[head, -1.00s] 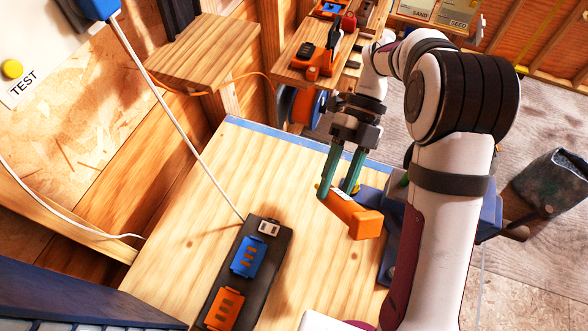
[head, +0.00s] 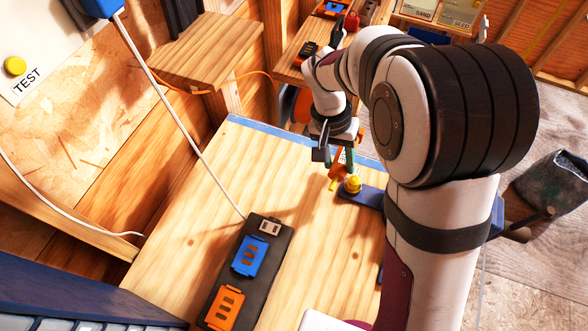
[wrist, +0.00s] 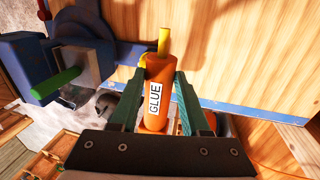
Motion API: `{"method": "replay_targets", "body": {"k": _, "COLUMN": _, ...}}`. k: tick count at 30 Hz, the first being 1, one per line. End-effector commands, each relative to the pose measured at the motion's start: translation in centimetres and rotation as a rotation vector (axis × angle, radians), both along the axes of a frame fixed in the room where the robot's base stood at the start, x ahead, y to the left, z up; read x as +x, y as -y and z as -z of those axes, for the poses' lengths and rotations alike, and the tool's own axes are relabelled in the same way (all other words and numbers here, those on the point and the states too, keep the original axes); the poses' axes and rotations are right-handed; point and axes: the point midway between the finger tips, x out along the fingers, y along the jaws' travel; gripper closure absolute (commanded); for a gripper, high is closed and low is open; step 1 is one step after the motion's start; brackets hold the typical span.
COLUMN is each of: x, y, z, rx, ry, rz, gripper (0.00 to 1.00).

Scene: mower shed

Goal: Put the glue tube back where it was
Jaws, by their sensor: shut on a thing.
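The glue tube is orange with a white GLUE label and a yellow nozzle; the wrist view shows it clearly (wrist: 156,85). My gripper (wrist: 158,85) is shut on it, one green finger on each side of the body. In the wrist view the nozzle points up the picture, toward the wooden bench. In the head view my gripper (head: 340,160) is by the bench's far edge, left of the blue vise (head: 371,195). There the tube shows only partly (head: 337,171), behind my wrist and fingers, with its nozzle low.
A rounded yellow thing (head: 352,183) is at the vise's left end, close to the tube. A dark power strip (head: 262,279) with blue and orange inserts lies on the bench (head: 190,240). A white cord crosses to it. Wooden shelves stand at the back. The bench middle is clear.

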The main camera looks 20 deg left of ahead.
Motion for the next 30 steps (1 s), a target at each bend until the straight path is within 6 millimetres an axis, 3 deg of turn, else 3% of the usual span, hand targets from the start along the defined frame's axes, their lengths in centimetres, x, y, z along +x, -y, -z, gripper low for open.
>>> {"method": "replay_targets", "body": {"k": 6, "x": -1.0, "y": -6.5, "z": 4.0, "rx": -0.001, "ry": -0.006, "rz": -0.012, "gripper": 0.81}}
{"method": "replay_targets", "body": {"k": 12, "x": -1.5, "y": -10.5, "z": 6.4, "rx": -0.001, "ry": -0.003, "rz": -0.005, "gripper": 0.81}}
{"method": "replay_targets", "body": {"k": 19, "x": -1.7, "y": -10.9, "z": 10.2, "rx": -0.001, "ry": -0.005, "rz": -0.002, "gripper": 0.81}}
{"method": "replay_targets", "body": {"k": 26, "x": -1.6, "y": -10.9, "z": 10.7, "rx": 0.001, "ry": -0.002, "rz": -0.003, "gripper": 0.8}}
{"method": "replay_targets", "body": {"k": 27, "x": -1.6, "y": -10.9, "z": 10.7, "rx": 0.0, "ry": -0.003, "rz": -0.003, "gripper": 0.47}}
{"method": "replay_targets", "body": {"k": 30, "x": -1.6, "y": -10.9, "z": 10.6, "rx": 0.0, "ry": -0.003, "rz": -0.003, "gripper": 0.29}}
